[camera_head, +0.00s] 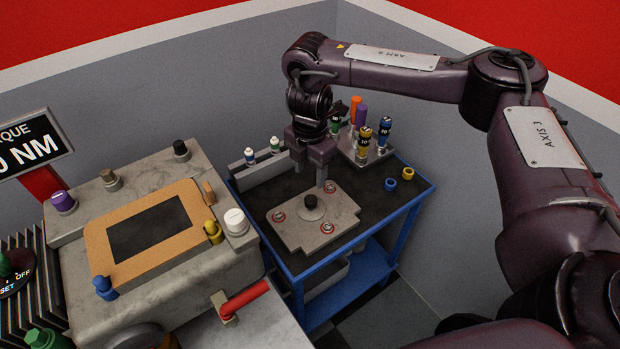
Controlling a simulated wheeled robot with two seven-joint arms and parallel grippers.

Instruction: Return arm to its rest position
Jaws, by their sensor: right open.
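My right arm comes in from the right, reaches up and across, and hangs its gripper (311,178) over the blue cart (408,232). The right gripper points down, with its two fingers apart and nothing seen between them. Its fingertips are just behind a grey metal plate (342,207) that lies on the cart's dark top. I cannot tell whether a fingertip touches the plate. My left gripper is not in view.
Behind the gripper, a rack (376,157) holds several coloured tools. Two small bottles stand on a light block (262,172) to the left. A blue ring (408,173) and a yellow ring (390,184) lie at right. A grey machine (254,266) with several knobs stands left of the cart.

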